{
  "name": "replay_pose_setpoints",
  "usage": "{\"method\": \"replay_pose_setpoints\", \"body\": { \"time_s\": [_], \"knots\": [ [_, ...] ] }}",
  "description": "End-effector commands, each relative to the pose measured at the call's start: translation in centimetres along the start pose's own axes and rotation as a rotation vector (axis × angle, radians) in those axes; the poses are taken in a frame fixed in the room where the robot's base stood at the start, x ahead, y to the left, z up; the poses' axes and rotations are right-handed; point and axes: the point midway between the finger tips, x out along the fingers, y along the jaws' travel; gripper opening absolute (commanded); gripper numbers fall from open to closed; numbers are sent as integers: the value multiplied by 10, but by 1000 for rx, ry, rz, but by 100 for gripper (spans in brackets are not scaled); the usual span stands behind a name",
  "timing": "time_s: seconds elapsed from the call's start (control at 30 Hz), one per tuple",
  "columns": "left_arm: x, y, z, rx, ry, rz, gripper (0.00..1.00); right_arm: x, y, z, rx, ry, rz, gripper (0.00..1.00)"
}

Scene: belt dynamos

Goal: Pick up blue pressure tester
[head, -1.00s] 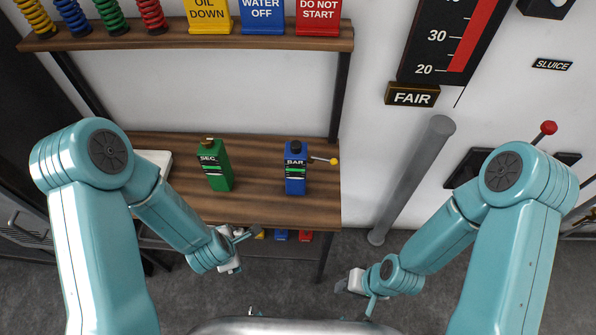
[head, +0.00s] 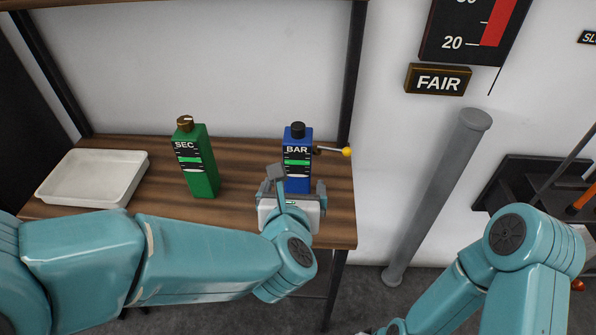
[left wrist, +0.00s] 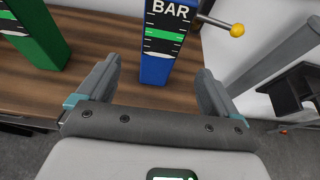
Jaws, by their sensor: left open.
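The blue pressure tester (head: 297,157), marked BAR, stands upright on the wooden shelf near its right end. It has a black cap and a side lever with a yellow knob (head: 347,152). My left gripper (head: 292,190) is open just in front of it, low on its body. In the left wrist view the tester (left wrist: 166,45) stands ahead, between the directions of the two open fingers (left wrist: 160,80), and no finger visibly presses on it. My right gripper is mostly cut off at the bottom edge of the head view (head: 375,330).
A green tester marked SEC (head: 198,165) stands to the left on the shelf (head: 240,160). A white tray (head: 125,160) lies at the far left. A shelf post (head: 354,70) and a slanted grey pipe (head: 440,195) rise on the right.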

Motion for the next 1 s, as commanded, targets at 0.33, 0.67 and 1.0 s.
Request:
{"method": "replay_pose_setpoints", "body": {
  "time_s": [0.33,0.67,1.0],
  "knots": [
    [64,0,-1,0,2,2,94,-4,-1,0,0,0,0,43],
    [105,-1,-5,1,5,2,94,-13,-5,0,0,0,0,43],
    [120,-1,-5,1,1,0,94,-14,-5,0,0,0,0,43]
  ]
}}
